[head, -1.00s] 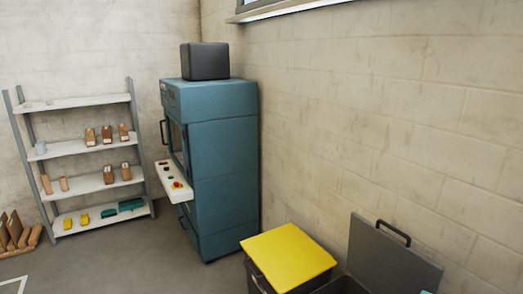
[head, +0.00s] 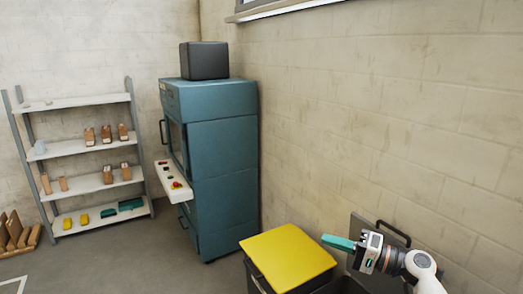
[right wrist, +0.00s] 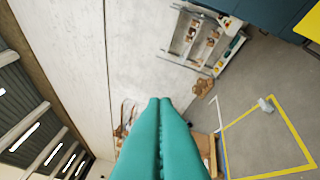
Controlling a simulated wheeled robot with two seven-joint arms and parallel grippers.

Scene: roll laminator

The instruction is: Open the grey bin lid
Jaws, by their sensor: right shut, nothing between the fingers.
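The grey bin lid (head: 360,229) stands raised against the wall at the lower right of the head view, with a dark handle (head: 394,231) near its top. My right gripper (head: 326,239) is in front of the lid, its teal fingers shut and empty, pointing left over the bins. My forearm hides much of the lid. The grey bin's body (head: 340,286) shows only in part at the bottom edge. In the right wrist view the shut teal fingers (right wrist: 160,125) point away from the lid, which is not in that view. My left gripper is not in view.
A bin with a yellow lid (head: 288,257), shut, stands just left of the grey bin; it also shows in the right wrist view (right wrist: 309,25). A teal machine (head: 220,165) stands behind it. A shelf rack (head: 85,148) is at the far left. Floor between is clear.

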